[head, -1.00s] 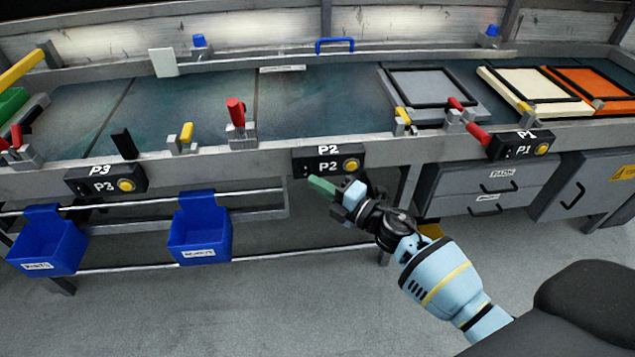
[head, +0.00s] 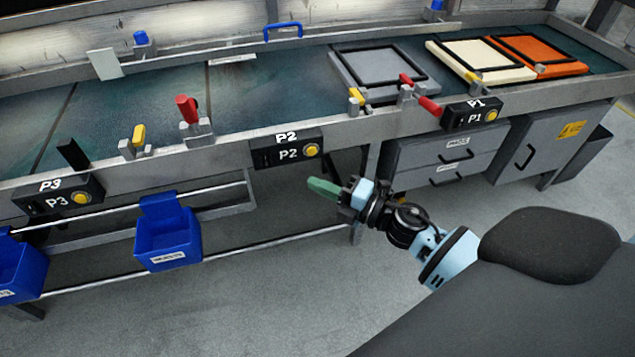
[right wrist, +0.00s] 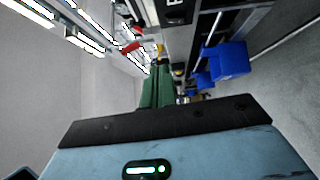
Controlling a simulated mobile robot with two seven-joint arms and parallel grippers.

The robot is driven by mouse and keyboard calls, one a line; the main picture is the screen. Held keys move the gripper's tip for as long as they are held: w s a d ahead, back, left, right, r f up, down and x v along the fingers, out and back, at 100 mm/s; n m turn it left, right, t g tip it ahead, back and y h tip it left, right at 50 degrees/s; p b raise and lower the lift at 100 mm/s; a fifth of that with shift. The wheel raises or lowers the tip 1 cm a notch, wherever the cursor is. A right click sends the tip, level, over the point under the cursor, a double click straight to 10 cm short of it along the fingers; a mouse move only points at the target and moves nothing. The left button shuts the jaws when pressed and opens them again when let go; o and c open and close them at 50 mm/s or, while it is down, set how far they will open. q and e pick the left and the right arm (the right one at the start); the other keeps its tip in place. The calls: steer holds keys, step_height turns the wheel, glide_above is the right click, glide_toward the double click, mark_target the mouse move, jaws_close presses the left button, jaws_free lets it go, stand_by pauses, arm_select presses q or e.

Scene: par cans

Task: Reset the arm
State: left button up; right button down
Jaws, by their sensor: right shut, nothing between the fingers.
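My right gripper (head: 323,188) has green fingers that are shut with nothing between them. In the head view it hangs in free air in front of the bench, below and to the right of the P2 control box (head: 287,150). It does not appear to touch anything. My right arm comes in from the lower right. In the right wrist view the green fingers (right wrist: 158,90) lie together, pointing toward the bench side. My left gripper is in neither view.
The long bench (head: 290,95) runs across the back. Blue bins (head: 168,238) hang on a rail below it at left. Grey, cream (head: 480,60) and orange (head: 535,55) framed panels lie on top at right. Drawers (head: 450,160) stand under them. The grey floor before the bench is clear.

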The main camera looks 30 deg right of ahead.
steer(key=shift+f, duration=0.1)
